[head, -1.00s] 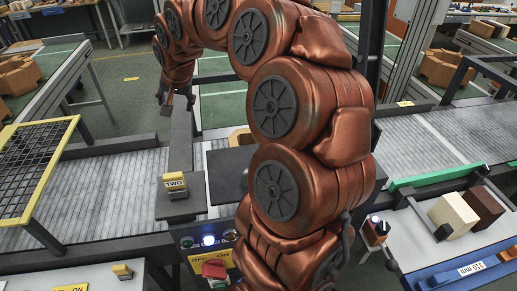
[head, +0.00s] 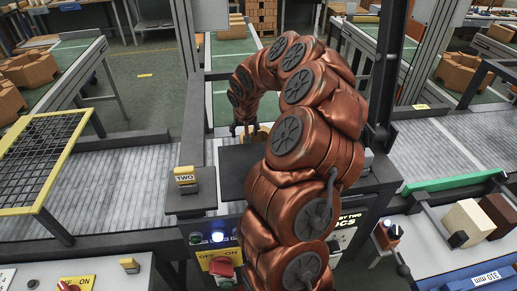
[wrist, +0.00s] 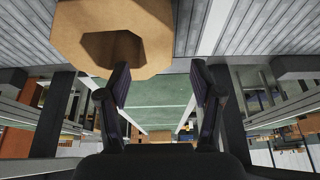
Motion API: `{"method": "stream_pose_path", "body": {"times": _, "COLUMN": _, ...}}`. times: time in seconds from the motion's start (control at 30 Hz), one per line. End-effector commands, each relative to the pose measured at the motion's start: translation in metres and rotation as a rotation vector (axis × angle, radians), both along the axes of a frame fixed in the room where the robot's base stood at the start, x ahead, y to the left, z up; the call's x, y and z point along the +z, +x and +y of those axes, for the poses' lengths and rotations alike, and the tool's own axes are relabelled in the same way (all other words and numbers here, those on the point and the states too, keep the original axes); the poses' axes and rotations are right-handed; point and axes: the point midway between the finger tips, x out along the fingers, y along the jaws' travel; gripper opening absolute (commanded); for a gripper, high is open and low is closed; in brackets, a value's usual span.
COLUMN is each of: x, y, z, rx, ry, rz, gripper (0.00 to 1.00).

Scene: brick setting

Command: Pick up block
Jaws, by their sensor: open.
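A tan, many-sided block (wrist: 150,35) with a wide hole through its middle shows at the top of the wrist view, cut off by the frame edge. In the head view a small part of this tan block (head: 263,132) shows behind my arm, at the back of a dark plate. My gripper (wrist: 160,75) is open, with nothing between its two dark fingers. In the wrist view the left fingertip overlaps the block's lower edge, and I cannot tell whether they touch. In the head view my gripper (head: 243,129) is small, pointing down beside the block.
Grey conveyor belts (head: 110,190) lie left and right. A yellow-framed mesh guard (head: 40,160) stands at left. A box marked TWO (head: 186,176) stands near the dark plate (head: 236,165). Cream (head: 465,222) and brown (head: 500,213) blocks lie at right. Other tan blocks (head: 28,70) are far left.

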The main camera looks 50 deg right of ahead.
Motion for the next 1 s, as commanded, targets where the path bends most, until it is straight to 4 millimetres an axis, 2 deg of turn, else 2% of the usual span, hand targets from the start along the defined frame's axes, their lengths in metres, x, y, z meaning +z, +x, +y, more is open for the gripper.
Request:
{"method": "stream_pose_path", "body": {"times": 0.67, "x": -0.036, "y": 0.008, "z": -0.010, "rx": 0.005, "ry": -0.003, "rz": 0.008, "gripper": 0.66}}
{"method": "stream_pose_path", "body": {"times": 1.0, "x": -0.064, "y": 0.016, "z": -0.014, "rx": 0.005, "ry": -0.003, "rz": 0.008, "gripper": 0.66}}
